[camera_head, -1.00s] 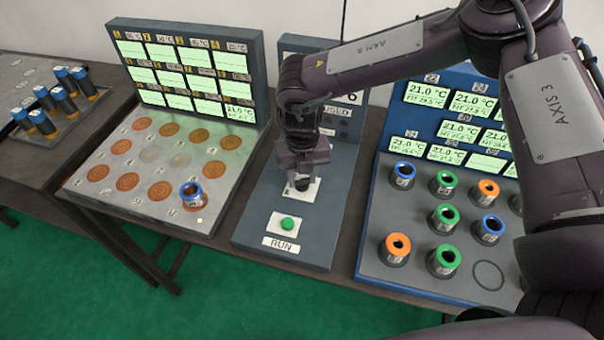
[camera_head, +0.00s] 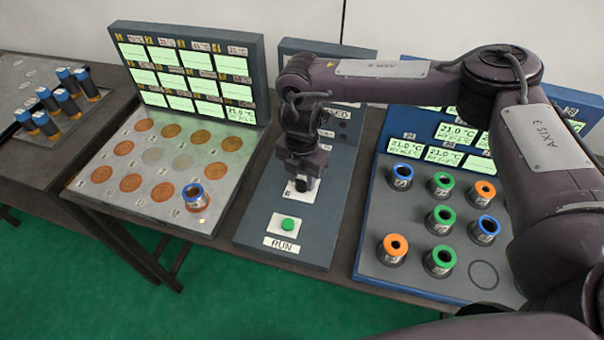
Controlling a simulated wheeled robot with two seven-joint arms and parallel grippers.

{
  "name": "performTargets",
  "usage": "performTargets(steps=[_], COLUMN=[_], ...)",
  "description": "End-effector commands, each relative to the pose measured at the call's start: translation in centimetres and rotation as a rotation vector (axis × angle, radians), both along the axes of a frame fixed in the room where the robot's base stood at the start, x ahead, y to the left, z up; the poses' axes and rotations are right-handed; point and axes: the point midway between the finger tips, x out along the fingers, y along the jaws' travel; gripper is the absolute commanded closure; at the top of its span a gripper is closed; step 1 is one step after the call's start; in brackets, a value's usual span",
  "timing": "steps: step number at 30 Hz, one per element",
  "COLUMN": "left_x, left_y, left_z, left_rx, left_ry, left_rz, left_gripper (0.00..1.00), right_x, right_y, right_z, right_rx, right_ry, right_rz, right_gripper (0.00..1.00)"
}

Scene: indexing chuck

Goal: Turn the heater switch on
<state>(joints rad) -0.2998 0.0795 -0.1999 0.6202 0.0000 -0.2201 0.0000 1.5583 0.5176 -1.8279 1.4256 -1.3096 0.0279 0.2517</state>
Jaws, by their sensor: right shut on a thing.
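The middle blue-grey panel (camera_head: 262,235) carries a white plate (camera_head: 304,196) where the switch sits. My right gripper (camera_head: 302,182) points down onto this plate and is shut on the switch, whose knob is mostly hidden by the fingers. I cannot read which way the switch stands. The panel's upright back is partly hidden behind my right arm. My left gripper is not in view.
A green RUN button (camera_head: 288,224) sits just in front of the plate. To the left is a board of copper discs (camera_head: 131,182) with one blue-ringed cup (camera_head: 193,196). To the right is a board (camera_head: 385,262) holding several ringed cups.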

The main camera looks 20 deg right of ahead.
Motion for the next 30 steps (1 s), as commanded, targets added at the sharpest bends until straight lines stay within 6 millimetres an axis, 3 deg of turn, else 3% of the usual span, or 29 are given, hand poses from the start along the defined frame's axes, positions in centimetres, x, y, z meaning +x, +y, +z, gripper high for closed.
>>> performTargets(steps=[12,29,30], left_x=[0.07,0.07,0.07], left_y=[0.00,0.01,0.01], left_z=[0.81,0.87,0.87], left_rx=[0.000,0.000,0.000], left_ry=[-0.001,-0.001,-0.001], left_rz=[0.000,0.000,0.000], left_gripper=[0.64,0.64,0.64], right_x=[0.12,0.17,0.17], right_y=[-0.06,-0.05,-0.04], right_z=[0.15,0.14,0.14], right_rx=[-0.001,0.000,0.000], right_ry=[-0.003,-0.004,-0.004], right_rz=[-0.198,-0.227,-0.227], right_gripper=[0.88,0.88,0.62])
